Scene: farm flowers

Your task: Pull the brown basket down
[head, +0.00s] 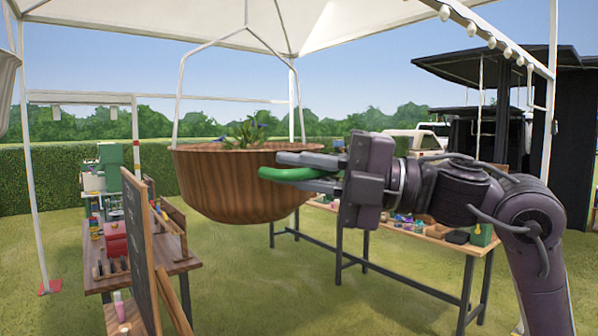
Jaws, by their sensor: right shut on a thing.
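The brown basket (232,185) is a wood-grained bowl with a plant (248,132) in it. It hangs upright in the air from thin white hanger rods (180,95) under the canopy. A green handle (285,174) shows at the right side of its rim. My right gripper (292,168) comes in from the right and is shut on this green handle, with its fingertips at the basket's side. The fingers hide part of the rim. My left gripper is not in view.
A table (178,262) with tools and a dark board (138,240) stands at lower left. A long table (405,232) with small items stands behind the basket and my right arm. White canopy posts (30,170) stand around. Grass below the basket is open.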

